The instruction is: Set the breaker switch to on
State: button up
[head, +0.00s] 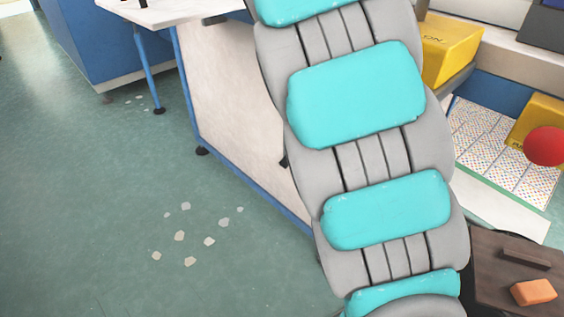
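No breaker switch can be made out in the head view. My gripper is out of the picture, so its fingers do not show. My grey, turquoise-padded arm crosses the picture from top to bottom right of the middle and hides what lies behind it.
A pale panel with blue edging (235,120) stands left of my arm, by a white-topped table (175,12). Yellow boxes (447,50), a red ball (546,146) and a dark surface (495,262) with an orange block (534,292) are right. Green floor (90,220) is mostly open, with pale scraps.

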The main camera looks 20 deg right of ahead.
aim_at(283, 163)
jog(key=k+j, duration=0.35)
jog(key=j, duration=0.15)
jog(key=k+j, duration=0.4)
jog(key=j, duration=0.1)
